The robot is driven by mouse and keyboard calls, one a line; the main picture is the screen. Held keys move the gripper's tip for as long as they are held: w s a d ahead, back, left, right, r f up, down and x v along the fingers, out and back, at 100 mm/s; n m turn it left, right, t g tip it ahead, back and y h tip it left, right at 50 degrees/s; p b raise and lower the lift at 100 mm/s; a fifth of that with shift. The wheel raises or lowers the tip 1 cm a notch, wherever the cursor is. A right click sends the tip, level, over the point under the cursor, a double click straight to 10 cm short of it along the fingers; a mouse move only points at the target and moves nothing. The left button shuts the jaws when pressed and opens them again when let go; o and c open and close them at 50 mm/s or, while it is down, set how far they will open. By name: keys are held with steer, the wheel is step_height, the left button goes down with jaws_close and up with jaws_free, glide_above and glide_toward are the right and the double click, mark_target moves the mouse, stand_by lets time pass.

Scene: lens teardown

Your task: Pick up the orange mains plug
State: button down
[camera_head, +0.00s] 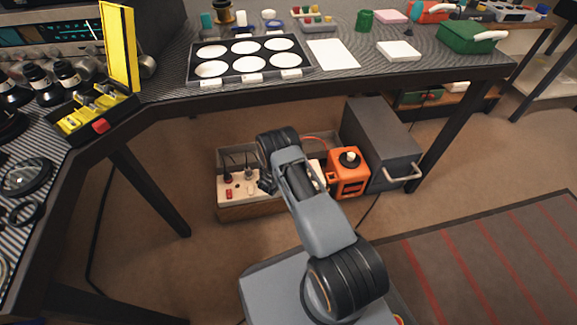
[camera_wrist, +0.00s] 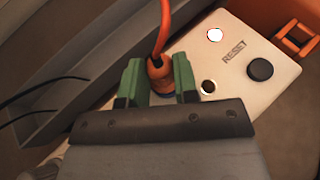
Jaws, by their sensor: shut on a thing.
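The orange mains plug (camera_wrist: 158,68) is in the wrist view, with its orange cable rising from it. My gripper (camera_wrist: 157,82) has green fingers, one on each side of the plug, and is shut on it. The plug is at the edge of a pale panel (camera_wrist: 232,75) with a black button and the word RESET. In the head view my arm hides the plug and my gripper, above the pale panel (camera_head: 236,192) on the floor under the table.
The workbench (camera_head: 330,78) overhangs behind, with a leg (camera_head: 150,185) at left. Dark cables (camera_wrist: 40,103) lie left of the plug. Brown floor is open at the left.

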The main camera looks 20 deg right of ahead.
steer(key=shift+r+p, duration=0.5)
steer(key=shift+r, duration=0.15)
step_height(320, 180, up, 3)
steer(key=shift+f+p, duration=0.15)
steer(key=shift+p, duration=0.75)
steer(key=s+a+r+p, duration=0.5)
steer(key=s+r, duration=0.4)
steer(key=s, duration=0.4)
steer(key=shift+a+p, duration=0.2)
steer(key=shift+p, duration=0.55)
